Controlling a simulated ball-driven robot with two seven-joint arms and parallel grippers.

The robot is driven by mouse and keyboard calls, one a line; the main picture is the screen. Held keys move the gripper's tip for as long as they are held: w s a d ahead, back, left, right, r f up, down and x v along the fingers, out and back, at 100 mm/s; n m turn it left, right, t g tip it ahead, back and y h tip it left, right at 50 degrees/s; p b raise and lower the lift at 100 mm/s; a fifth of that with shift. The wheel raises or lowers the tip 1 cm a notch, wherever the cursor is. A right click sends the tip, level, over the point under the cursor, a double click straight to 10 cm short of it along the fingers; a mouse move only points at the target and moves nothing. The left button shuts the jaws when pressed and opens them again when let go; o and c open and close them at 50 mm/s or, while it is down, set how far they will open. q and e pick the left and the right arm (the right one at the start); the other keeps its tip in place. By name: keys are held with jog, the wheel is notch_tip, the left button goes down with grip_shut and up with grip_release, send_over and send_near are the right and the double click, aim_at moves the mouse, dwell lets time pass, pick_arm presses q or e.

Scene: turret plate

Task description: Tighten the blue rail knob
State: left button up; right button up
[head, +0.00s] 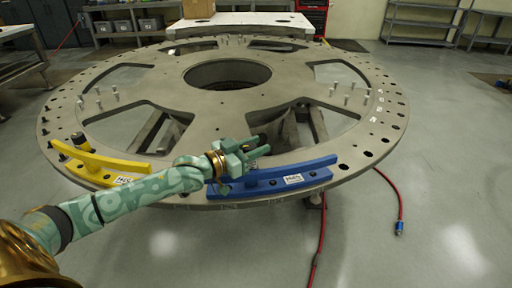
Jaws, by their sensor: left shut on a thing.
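The blue rail (306,171) lies along the near edge of the turret plate (190,98), with a white label on its right half. My left gripper (257,148) is over the left part of this rail, its fingers pointing right. It is shut on the rail's knob (263,137), a small dark shape showing at the fingertips. The fingers hide most of the knob and its seat, so how far it is screwed in cannot be told. My right gripper is out of view.
A yellow rail (97,163) with its own dark knob (79,139) lies on the plate's left edge. Several upright pins stand on the plate around its large central hole (228,75). A red hose (388,181) runs on the floor at right.

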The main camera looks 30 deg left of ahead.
pick_arm(q)
jog(key=o, duration=1)
jog(key=shift+s, duration=0.1)
jog(key=p+v, duration=0.5)
jog(key=v, duration=1.1)
jog(key=shift+s+f, duration=0.1)
jog(key=shift+s, duration=0.05)
